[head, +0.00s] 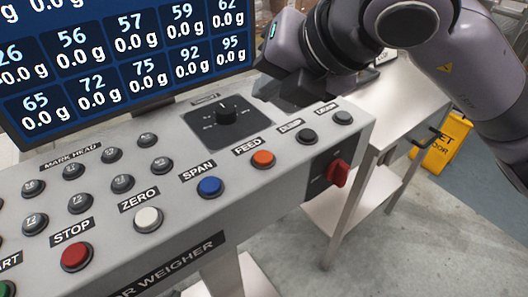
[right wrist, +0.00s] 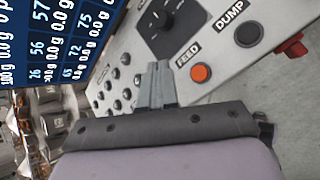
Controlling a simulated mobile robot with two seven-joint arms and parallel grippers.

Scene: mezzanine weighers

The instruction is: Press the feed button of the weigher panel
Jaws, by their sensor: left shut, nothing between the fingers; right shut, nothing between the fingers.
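The feed button (head: 263,159) is a round orange button in a black ring on the sloped top of the grey weigher panel (head: 300,190), below the FEED label. It also shows in the right wrist view (right wrist: 201,72), to the right of the fingertips. My right gripper (right wrist: 157,70) is shut and empty, its fingers over the panel beside the FEED label and apart from the orange button in the picture. In the head view its dark body hangs over the panel's back edge, above the button. My left gripper is out of view.
Close by are the blue span button (head: 210,187), the black dump button (head: 307,136), a black rotary knob (head: 226,112) and a red switch (head: 337,173) on the panel's end. A screen (head: 120,50) stands behind. A steel table (head: 400,100) and yellow floor sign (head: 446,143) are right.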

